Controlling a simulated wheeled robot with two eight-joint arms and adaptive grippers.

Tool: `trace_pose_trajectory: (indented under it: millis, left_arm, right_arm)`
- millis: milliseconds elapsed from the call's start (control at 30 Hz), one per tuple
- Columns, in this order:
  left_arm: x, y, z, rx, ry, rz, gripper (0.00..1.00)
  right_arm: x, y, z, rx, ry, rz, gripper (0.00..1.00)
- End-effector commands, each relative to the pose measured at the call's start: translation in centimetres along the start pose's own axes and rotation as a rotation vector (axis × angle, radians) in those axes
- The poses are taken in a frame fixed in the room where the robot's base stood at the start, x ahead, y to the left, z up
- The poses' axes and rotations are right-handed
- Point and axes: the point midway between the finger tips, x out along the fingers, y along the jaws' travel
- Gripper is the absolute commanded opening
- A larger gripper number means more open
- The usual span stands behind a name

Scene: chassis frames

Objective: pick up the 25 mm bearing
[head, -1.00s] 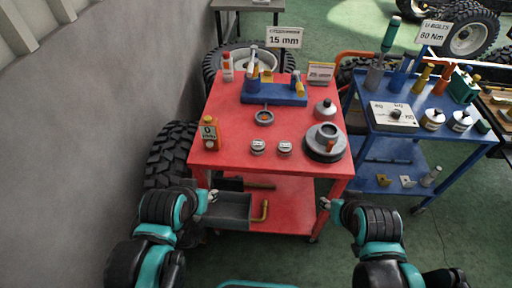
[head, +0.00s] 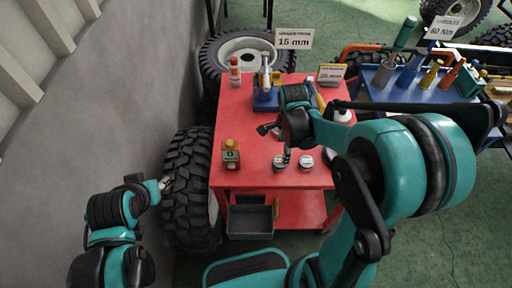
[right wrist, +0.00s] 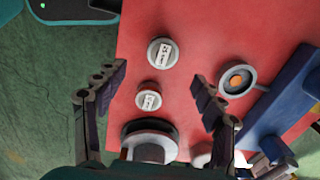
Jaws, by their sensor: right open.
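Two small round bearings with white labels stand on the red cart top; the print is too small to read. In the head view, one bearing (head: 279,163) is by my right fingers and the other bearing (head: 306,162) is to its right. In the right wrist view, the larger bearing (right wrist: 162,53) is above the smaller bearing (right wrist: 149,96), both between the finger lines. My right gripper (head: 274,145) is open and empty over the cart, fingers spread in the right wrist view (right wrist: 159,79). My left gripper (head: 165,184) is left of the cart, too small to judge.
The right wrist view shows a grey ring with an orange centre (right wrist: 237,80) and a flanged hub (right wrist: 150,138). A tyre (head: 188,190) stands left of the cart.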

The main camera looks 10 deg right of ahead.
Motion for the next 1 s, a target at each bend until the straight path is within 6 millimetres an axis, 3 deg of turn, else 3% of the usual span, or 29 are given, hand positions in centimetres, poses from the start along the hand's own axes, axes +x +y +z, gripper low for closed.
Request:
trace_pose_trajectory:
  millis: [133, 467, 700, 967, 1000]
  left_arm:
    - [-0.1, 0.0, -0.1, 0.0, 0.0, 0.0, 0.4]
    - [1.2, 0.0, 0.9, 0.0, 0.0, 0.0, 0.4]
    - [2.7, 0.0, 1.9, 0.0, 0.0, 0.0, 0.4]
    - [2.6, 0.0, 1.9, 0.0, 0.0, 0.0, 0.4]
    - [2.6, 0.0, 1.9, 0.0, 0.0, 0.0, 0.4]
  right_arm:
    - [0.9, -0.2, -0.2, 0.079, 0.004, 0.026, 0.69]
    - [4.4, -0.2, -0.3, 0.082, 0.004, 0.026, 0.69]
    - [8.1, -0.2, -0.4, 0.081, 0.004, 0.025, 0.69]
    - [8.3, -0.1, -0.4, 0.08, 0.004, 0.025, 0.69]
    - [8.3, -0.1, -0.4, 0.08, 0.004, 0.025, 0.62]
